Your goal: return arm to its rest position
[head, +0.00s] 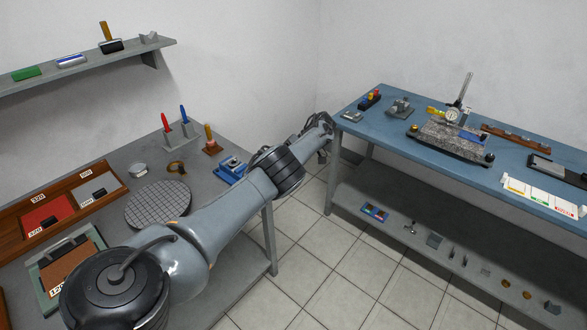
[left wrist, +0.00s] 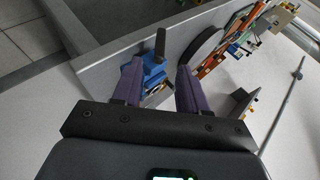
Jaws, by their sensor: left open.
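My left arm (head: 215,220) reaches from the lower left of the head view across the grey bench's right end, out over the gap between the two benches. Its wrist end (head: 318,128) is near the left end of the blue bench; the fingers cannot be made out there. In the left wrist view my left gripper (left wrist: 158,82) shows two purple fingers apart, with nothing held between them. A blue vise (left wrist: 154,72) shows beyond the fingers. My right arm and gripper are not in view.
The grey bench (head: 115,155) holds a round gridded plate (head: 158,204), red and blue handled tools (head: 176,135) and the blue vise (head: 231,170). The blue bench (head: 385,135) carries a granite block with a dial gauge (head: 452,115). A wall shelf (head: 135,52) is upper left. Tiled floor (head: 300,265) lies between.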

